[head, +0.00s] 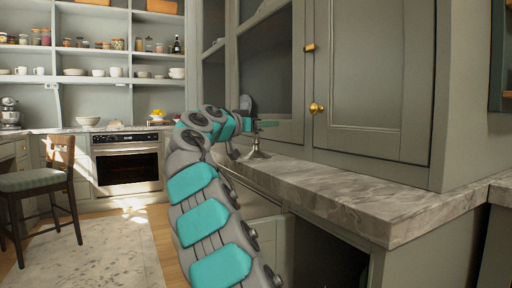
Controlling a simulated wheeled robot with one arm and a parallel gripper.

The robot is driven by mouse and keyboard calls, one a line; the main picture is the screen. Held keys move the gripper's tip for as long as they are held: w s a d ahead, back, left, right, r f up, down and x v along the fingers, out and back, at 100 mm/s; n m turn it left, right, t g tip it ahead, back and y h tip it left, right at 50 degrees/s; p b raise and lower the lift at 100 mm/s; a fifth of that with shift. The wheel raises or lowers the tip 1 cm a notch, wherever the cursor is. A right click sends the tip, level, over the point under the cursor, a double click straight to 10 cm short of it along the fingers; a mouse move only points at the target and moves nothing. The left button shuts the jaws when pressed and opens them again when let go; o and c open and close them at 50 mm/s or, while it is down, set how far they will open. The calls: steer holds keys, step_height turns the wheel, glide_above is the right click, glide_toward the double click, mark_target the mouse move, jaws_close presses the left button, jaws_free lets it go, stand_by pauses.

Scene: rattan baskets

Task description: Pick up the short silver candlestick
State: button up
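The short silver candlestick (257,153) stands upright on the marble counter (320,185), near its far end in front of the cabinet. Its base and lower stem show; its upper part is hidden by my gripper. My gripper (262,124) is at the candlestick's upper part, with a teal finger reaching to the right. Whether the fingers touch the candlestick or are shut on it cannot be seen from here.
A grey cabinet (372,75) with brass knobs rises behind the counter. The counter is clear towards the near right. A chair (40,185) stands at the left, and an oven (127,165) and shelves with jars and dishes are at the back.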

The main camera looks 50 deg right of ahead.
jaws_close()
stand_by(0.5)
stand_by(0.8)
